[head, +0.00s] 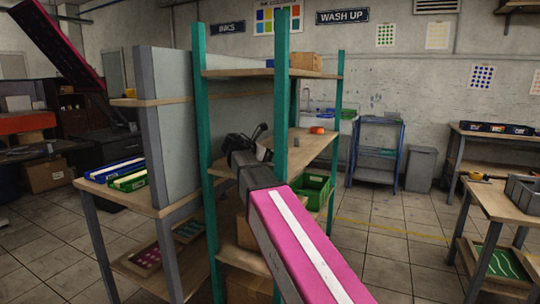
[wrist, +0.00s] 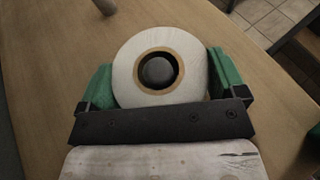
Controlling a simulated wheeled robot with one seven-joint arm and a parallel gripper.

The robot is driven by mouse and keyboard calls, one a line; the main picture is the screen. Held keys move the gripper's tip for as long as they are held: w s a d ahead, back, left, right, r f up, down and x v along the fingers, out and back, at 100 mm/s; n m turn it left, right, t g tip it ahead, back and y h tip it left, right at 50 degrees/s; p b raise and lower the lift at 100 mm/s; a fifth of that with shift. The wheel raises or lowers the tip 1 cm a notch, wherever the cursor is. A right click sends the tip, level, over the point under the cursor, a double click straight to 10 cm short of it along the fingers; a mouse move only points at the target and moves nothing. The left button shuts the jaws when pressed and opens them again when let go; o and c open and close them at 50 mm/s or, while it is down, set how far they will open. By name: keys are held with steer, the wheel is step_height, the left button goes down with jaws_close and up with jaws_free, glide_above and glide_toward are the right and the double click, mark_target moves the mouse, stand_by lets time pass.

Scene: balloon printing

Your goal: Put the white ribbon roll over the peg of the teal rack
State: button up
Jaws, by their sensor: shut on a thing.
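The white ribbon roll (wrist: 135,75) sits between the two green fingers of my gripper (wrist: 160,68) in the wrist view, and the gripper is shut on it. Its brown core faces the camera. A grey, round-ended peg (wrist: 158,71) shows inside the core opening; how far it reaches into the roll cannot be told. The teal rack (head: 282,110) stands in the middle of the head view. My gripper (head: 258,134) is at the rack's middle shelf (head: 312,150). The roll cannot be made out in the head view.
Another grey peg (wrist: 105,5) shows at the wrist view's top edge. A green bin (head: 314,190) sits on a lower level. A grey panel (head: 172,125) stands left of the rack. The tiled floor (head: 385,245) to the right is clear.

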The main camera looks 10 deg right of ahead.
steer(key=o, duration=0.7)
steer(key=shift+o, duration=0.2)
steer(key=v, duration=1.1)
steer(key=shift+f, duration=0.1)
